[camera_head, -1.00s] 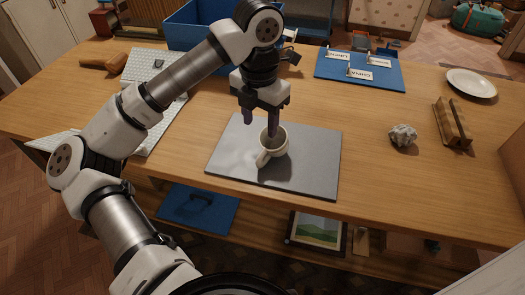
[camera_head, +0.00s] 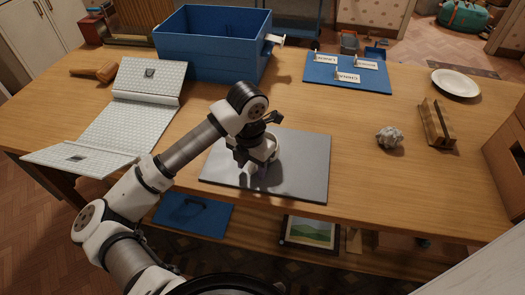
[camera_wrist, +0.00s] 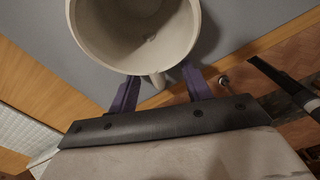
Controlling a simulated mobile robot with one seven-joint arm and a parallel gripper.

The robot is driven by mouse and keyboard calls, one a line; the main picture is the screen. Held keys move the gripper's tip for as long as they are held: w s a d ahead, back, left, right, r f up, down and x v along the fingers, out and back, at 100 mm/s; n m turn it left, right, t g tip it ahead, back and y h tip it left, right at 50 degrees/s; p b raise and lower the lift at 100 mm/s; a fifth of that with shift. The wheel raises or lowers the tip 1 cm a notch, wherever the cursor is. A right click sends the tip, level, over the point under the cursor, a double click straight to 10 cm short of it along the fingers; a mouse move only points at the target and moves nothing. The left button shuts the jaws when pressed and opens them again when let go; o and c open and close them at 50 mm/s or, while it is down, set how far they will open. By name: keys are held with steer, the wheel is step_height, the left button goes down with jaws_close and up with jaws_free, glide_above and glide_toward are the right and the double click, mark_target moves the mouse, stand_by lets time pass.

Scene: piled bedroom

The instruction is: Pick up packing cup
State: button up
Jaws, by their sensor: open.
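The packing cup (camera_wrist: 140,38) is a cream mug with a handle. It fills the top of the wrist view, with its mouth toward the camera. Its handle (camera_wrist: 158,80) points toward my gripper and lies between the two purple fingers. My gripper (camera_wrist: 160,88) is open, with the fingers apart on either side of the handle. In the head view my gripper (camera_head: 258,158) is low over the grey mat (camera_head: 305,170) and hides most of the cup. Whether the fingers touch the cup cannot be told.
A blue crate (camera_head: 205,58) stands at the back left, near a patterned white folded board (camera_head: 125,125). A blue labelled board (camera_head: 325,78), a white plate (camera_head: 456,82), a crumpled grey ball (camera_head: 390,138) and a wooden holder (camera_head: 437,122) are to the right. Bare wood surrounds the mat.

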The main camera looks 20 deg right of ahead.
steer(key=shift+f, duration=0.5)
jaws_close()
steer(key=shift+r, duration=0.2)
